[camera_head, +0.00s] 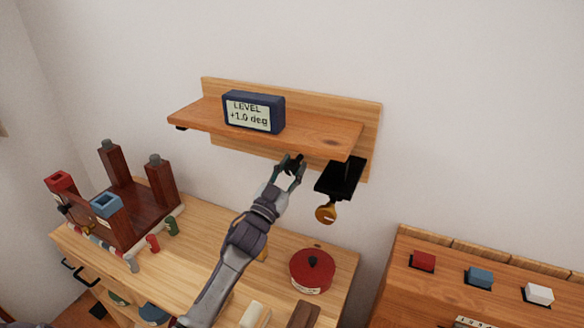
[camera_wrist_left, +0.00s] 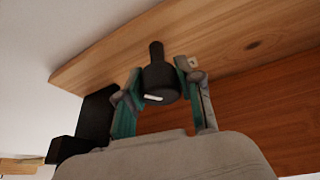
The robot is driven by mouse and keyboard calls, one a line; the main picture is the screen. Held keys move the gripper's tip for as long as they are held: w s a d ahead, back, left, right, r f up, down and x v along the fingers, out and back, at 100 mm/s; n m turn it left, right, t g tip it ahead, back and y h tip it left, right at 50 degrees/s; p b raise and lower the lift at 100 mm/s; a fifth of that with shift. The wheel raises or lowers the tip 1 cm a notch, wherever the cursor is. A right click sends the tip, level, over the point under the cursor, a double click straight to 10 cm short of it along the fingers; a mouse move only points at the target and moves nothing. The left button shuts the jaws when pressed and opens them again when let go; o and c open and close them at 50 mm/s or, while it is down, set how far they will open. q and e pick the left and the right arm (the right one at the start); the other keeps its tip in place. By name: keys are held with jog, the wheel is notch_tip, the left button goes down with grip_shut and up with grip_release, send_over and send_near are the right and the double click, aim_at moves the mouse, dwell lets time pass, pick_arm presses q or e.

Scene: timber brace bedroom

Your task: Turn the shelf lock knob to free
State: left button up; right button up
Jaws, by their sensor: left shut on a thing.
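The wooden shelf (camera_head: 310,136) is fixed to the wall, and its underside (camera_wrist_left: 230,40) fills much of the left wrist view. A black knob (camera_wrist_left: 160,80) with a short stem and a small white mark hangs under the shelf. My left gripper (camera_head: 293,168) reaches up from below. In the left wrist view its two teal fingers (camera_wrist_left: 160,90) stand either side of the knob and are shut on it. In the head view the fingers mostly cover the knob. My right gripper is in neither view.
A dark blue level display (camera_head: 254,111) reading +1.0 deg stands on the shelf. A black bracket (camera_head: 341,179) with a round brass-coloured piece (camera_head: 326,214) hangs close right of my gripper. Below are a red lidded pot (camera_head: 312,271) and a dark wooden post stand (camera_head: 129,205).

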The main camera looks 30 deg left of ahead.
pick_arm(q)
jog(key=m+h, duration=0.1)
jog(key=m, duration=0.1)
jog(key=m+g+h+p, duration=0.1)
jog(key=m, duration=0.2)
jog(key=shift+r+h, duration=0.1)
jog(key=shift+h, duration=0.2)
jog(key=m+p, duration=0.1)
jog(key=m, duration=0.1)
jog(key=m+g+h, duration=0.1)
jog(key=m, duration=0.1)
jog(key=shift+m+h+p, duration=0.3)
jog(key=shift+p, duration=0.1)
jog(key=m+g+p, duration=0.1)
jog(key=m, duration=0.1)
jog(key=m+g+p, duration=0.1)
jog(key=m+p, duration=0.1)
jog(key=m, duration=0.1)
jog(key=shift+r+m+h, duration=0.1)
jog(key=shift+m+h, duration=0.2)
jog(key=shift+h, duration=0.1)
jog(key=shift+m+g+p, duration=0.7)
jog(key=shift+m+p, duration=0.35)
jog(key=shift+m, duration=0.15)
jog(key=shift+f, duration=0.2)
jog(key=o, duration=1.2)
jog(key=shift+s, duration=0.1)
